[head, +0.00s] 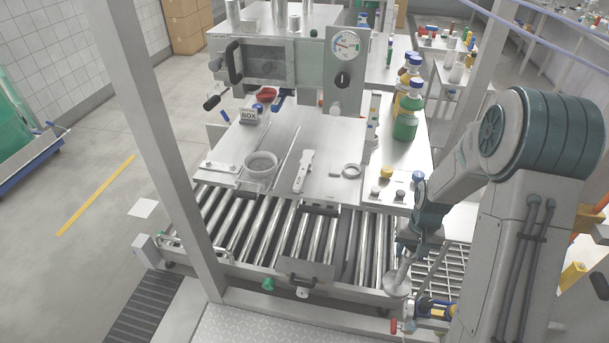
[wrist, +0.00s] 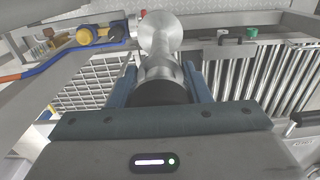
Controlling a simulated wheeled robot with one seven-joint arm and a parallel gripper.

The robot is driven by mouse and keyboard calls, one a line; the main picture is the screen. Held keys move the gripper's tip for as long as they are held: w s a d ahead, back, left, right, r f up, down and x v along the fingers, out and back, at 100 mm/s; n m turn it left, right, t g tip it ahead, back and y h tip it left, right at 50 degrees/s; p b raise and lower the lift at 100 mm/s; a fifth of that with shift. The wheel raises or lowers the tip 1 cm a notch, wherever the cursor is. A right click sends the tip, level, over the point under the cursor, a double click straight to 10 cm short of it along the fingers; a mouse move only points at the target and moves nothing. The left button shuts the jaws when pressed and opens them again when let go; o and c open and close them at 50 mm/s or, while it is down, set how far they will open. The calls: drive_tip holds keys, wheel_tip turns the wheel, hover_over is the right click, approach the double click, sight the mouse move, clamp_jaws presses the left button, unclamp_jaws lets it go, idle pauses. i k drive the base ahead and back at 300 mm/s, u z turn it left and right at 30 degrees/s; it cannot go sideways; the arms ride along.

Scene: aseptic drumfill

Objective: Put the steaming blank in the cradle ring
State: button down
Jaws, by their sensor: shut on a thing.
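My gripper (wrist: 163,78) is shut on a shiny metal piece, which I take for the steaming blank (wrist: 160,38). It has a narrow stem and a broad round end pointing away from the gripper. In the head view my gripper (head: 409,240) hangs at the right end of the roller conveyor, and the blank (head: 397,284) points downward below it. Two ring shapes are on the steel worktop: a round grey ring (head: 261,161) in a holder at the front left, and a small flat ring (head: 351,170) at the right. I cannot tell which is the cradle ring.
The roller conveyor (head: 285,235) runs below the worktop (head: 325,150). A white handled tool (head: 304,171) lies between the rings. Bottles (head: 406,115) stand on the right side table. A steel post (head: 165,130) crosses the left. Valves and a blue hose (wrist: 75,47) are near the blank.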

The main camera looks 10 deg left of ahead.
sight(261, 166)
drive_tip(key=z, duration=1)
drive_tip(key=k, duration=0.7)
drive_tip(key=u, duration=1.75)
drive_tip(key=i, duration=0.5)
